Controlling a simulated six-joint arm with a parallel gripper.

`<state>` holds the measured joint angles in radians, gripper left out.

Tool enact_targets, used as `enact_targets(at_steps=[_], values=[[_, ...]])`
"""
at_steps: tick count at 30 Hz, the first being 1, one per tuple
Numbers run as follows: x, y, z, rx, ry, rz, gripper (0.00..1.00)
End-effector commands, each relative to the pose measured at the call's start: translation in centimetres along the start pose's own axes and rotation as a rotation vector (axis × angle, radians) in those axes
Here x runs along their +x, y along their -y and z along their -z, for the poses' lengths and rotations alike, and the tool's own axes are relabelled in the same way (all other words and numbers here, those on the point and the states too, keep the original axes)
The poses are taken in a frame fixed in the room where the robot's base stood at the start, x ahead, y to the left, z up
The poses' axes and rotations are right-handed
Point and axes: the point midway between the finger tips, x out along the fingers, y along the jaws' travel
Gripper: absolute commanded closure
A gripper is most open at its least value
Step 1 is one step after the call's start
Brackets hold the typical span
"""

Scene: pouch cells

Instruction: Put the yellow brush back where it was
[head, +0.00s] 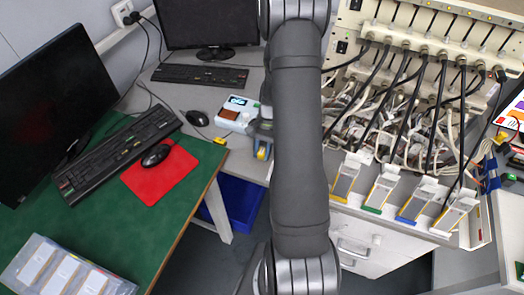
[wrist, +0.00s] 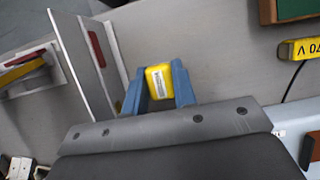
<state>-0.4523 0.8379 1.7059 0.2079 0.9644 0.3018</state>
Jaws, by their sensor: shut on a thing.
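My gripper (wrist: 160,92) has two blue fingers, shut on a small yellow block-like thing with a white label, which I take to be the yellow brush (wrist: 158,79). Its bristles cannot be made out. In the head view, my gripper (head: 263,146) is partly hidden behind my arm, over the grey bench, and a bit of the yellow brush (head: 262,153) shows between the fingers. I cannot tell whether the brush touches the bench.
An upright metal plate (wrist: 84,60) stands close left of the fingers in the wrist view. Cell holders (head: 347,178) line the rack at right. Grey bench (wrist: 215,60) is clear beyond the fingers.

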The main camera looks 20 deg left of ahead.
Motion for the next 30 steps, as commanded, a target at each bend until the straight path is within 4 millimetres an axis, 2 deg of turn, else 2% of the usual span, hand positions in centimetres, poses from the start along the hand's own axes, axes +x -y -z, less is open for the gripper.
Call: enact_targets(at_steps=[9, 10, 12, 13, 23, 26, 30], values=[[0.3, 0.0, 0.1, 0.0, 0.001, 0.0, 0.96], [0.2, 0.0, 0.1, 0.0, 0.0, 0.0, 0.69], [0.2, 0.0, 0.1, 0.0, 0.0, 0.0, 0.55], [0.2, 0.0, 0.1, 0.0, 0.0, 0.0, 0.53], [-0.1, 0.0, 0.0, 0.0, -0.001, 0.001, 0.53], [-1.2, 0.1, 0.0, 0.0, -0.003, 0.002, 0.53], [-4.0, 0.0, 0.1, 0.001, -0.004, 0.002, 0.53]])
